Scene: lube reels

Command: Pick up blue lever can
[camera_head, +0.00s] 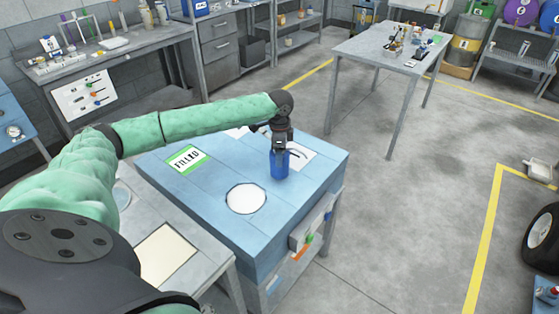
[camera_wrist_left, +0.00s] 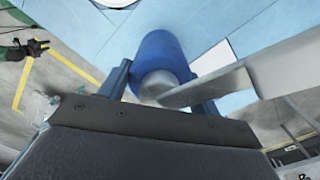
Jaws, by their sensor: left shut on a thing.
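The blue lever can (camera_head: 279,163) is upright at the blue workbench (camera_head: 215,217), close to its right back part. In the head view my left gripper (camera_head: 281,146) is above the can and shut on its upper part. In the left wrist view the can (camera_wrist_left: 157,58) is between the two fingers (camera_wrist_left: 160,90), with a grey metal lever in front of it. I cannot tell whether the can's base touches the bench top.
A green FILLED label (camera_head: 187,159) and a white round spot (camera_head: 245,198) lie on the bench top. A grey table with small items (camera_head: 372,46) stands farther back.

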